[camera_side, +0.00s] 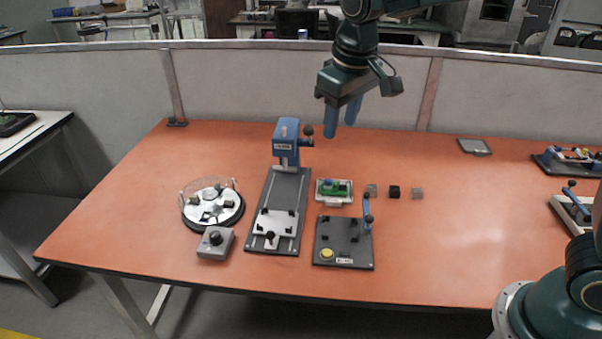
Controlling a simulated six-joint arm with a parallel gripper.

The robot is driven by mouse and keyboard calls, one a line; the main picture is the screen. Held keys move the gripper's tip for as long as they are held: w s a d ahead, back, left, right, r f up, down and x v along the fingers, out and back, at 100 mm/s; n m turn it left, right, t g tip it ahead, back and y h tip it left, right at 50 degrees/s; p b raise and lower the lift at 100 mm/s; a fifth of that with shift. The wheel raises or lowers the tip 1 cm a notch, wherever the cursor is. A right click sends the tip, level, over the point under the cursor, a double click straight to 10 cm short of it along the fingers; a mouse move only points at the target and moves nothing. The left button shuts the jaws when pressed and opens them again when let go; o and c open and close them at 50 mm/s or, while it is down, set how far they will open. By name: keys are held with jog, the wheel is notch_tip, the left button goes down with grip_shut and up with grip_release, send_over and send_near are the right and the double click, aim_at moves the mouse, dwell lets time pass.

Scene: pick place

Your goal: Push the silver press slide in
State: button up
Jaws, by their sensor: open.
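The silver press slide (275,223) lies at the near end of the dark press base (283,187), on its rails. It has several dark blocks on it and a dark knob (270,236) at its near edge. The blue press head (287,142) stands at the far end of the base, with a bare stretch of rail between it and the slide. My gripper (341,117) hangs above the table, to the right of the press head. Its two blue fingers are apart and empty, pointing down.
Left of the press are a round dial plate (212,203) and a grey knob box (215,243). To its right are a green board in a white tray (334,191), a dark fixture with a blue lever (343,243) and small cubes (394,191). The table's right middle is clear.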

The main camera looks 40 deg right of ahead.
jog(key=w+a+f, duration=0.6)
jog(key=w+f, duration=0.1)
jog(key=g+h, duration=0.1)
jog(key=g, duration=0.1)
send_over(270, 232)
jog(key=a, duration=0.3)
notch_tip(270, 232, down, 10)
jog(key=shift+s+n, duration=0.25)
jog(key=shift+n, duration=0.15)
jog(key=d+f, duration=0.1)
jog(key=f, duration=0.7)
jog(key=d+f, duration=0.1)
jog(key=f, duration=0.4)
jog(key=shift+w+d+f, duration=0.1)
jog(key=shift+w+d, duration=0.15)
jog(key=shift+d, duration=0.1)
grip_shut()
